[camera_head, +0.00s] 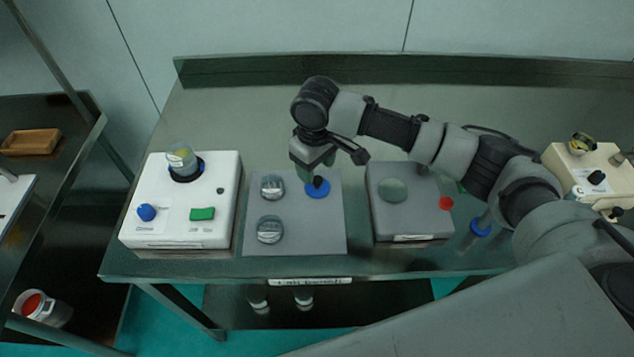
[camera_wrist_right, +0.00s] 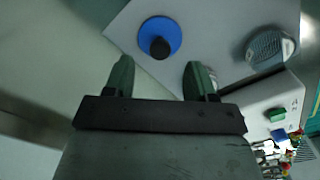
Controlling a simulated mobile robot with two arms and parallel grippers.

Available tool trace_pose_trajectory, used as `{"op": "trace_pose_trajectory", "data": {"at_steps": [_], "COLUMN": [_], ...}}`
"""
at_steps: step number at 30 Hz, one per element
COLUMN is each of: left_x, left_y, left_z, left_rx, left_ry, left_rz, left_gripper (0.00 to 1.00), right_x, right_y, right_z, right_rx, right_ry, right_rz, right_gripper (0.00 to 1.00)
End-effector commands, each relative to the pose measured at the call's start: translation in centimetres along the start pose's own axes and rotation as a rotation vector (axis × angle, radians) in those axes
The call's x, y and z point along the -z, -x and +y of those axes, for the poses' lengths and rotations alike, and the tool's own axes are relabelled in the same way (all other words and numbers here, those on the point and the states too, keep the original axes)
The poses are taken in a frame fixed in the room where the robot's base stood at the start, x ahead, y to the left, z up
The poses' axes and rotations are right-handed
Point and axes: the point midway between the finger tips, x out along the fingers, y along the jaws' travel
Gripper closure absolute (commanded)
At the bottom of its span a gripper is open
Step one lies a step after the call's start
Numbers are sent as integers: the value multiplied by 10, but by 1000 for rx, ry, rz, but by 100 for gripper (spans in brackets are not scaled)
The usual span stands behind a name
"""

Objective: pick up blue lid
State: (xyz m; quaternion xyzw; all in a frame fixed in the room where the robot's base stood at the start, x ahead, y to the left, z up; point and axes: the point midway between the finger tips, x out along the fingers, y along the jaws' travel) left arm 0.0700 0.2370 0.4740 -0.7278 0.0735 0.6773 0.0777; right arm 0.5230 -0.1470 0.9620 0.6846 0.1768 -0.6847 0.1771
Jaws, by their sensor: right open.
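The blue lid (camera_head: 318,190) is a round blue disc with a black knob, lying on a grey plate (camera_head: 335,235) on the bench. In the right wrist view the blue lid (camera_wrist_right: 172,36) lies ahead of my right gripper (camera_wrist_right: 158,80), whose two green fingers are apart with nothing between them. In the head view my right gripper (camera_head: 316,178) hangs close above the lid and hides part of it. I cannot tell from the head view whether it touches the knob. My left gripper is not in view.
Two clear-glass jars (camera_head: 271,187) stand on the plate's left side. A white device (camera_head: 180,228) with a blue knob and green switch stands to the left. A grey box (camera_head: 410,222) with a red button stands to the right. Another blue object (camera_head: 481,227) lies beyond it.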

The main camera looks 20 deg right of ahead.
Motion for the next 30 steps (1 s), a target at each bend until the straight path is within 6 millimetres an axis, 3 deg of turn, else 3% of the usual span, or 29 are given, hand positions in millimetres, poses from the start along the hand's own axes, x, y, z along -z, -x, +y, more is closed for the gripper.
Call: {"op": "trace_pose_trajectory", "data": {"at_steps": [6, 15, 25, 30], "left_x": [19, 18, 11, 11], "left_y": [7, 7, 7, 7], "left_z": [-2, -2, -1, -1], "left_rx": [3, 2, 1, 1], "left_ry": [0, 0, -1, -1], "left_rz": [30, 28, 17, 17], "left_gripper": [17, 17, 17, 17], "right_x": [-4, -4, -4, -4], "right_y": [-30, -36, -35, -35], "right_z": [0, 0, 0, 0], "right_rx": [0, -1, 0, 0], "right_ry": [-1, 0, 0, 0], "right_rz": [-2, -1, -1, 0], "right_gripper": [44, 44, 95, 97]}}
